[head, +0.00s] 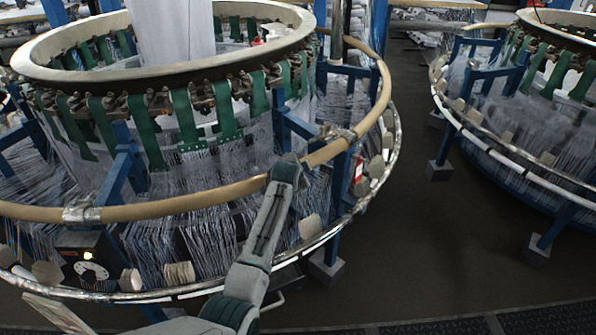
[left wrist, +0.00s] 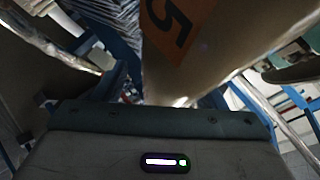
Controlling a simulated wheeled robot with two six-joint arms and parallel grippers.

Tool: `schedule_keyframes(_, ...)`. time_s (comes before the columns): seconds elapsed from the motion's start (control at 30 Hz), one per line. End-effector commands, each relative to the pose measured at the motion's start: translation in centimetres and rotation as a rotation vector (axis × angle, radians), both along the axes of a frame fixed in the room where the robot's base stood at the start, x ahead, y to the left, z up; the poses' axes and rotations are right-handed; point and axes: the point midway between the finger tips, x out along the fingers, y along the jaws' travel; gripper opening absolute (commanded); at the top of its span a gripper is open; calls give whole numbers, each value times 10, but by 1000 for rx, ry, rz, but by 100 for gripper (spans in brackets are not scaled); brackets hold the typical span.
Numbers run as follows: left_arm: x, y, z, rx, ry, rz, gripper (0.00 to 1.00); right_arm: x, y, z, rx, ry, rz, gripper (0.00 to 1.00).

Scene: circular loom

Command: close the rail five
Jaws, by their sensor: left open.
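The rail is a tan ring (head: 180,205) running around the loom's lower part, with silver wrapping (head: 80,214) at the left and another wrapped spot (head: 336,134) at the right. In the left wrist view the rail (left wrist: 215,45) is very close and carries an orange label with a dark 5 (left wrist: 172,22). My left gripper (head: 288,168) is open and at the rail's front, left of the right-hand wrapping. Its fingertips are partly hidden, and I cannot tell whether they touch the rail. My right gripper is not in view.
The circular loom (head: 165,75) with green straps fills the left side. A lower silver ring (head: 395,150) with bobbins runs below the rail. A second loom (head: 520,100) stands at the right. Dark floor (head: 430,240) between them is clear.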

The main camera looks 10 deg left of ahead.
Motion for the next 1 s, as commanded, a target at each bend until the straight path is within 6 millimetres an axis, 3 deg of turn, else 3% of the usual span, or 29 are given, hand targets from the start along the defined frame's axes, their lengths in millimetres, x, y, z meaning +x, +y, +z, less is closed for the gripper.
schedule_keyframes(0.6,-77,-3,50,-1,-1,-1,65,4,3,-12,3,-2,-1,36)
schedule_keyframes(1.0,-89,-3,58,0,1,-2,65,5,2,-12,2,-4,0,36)
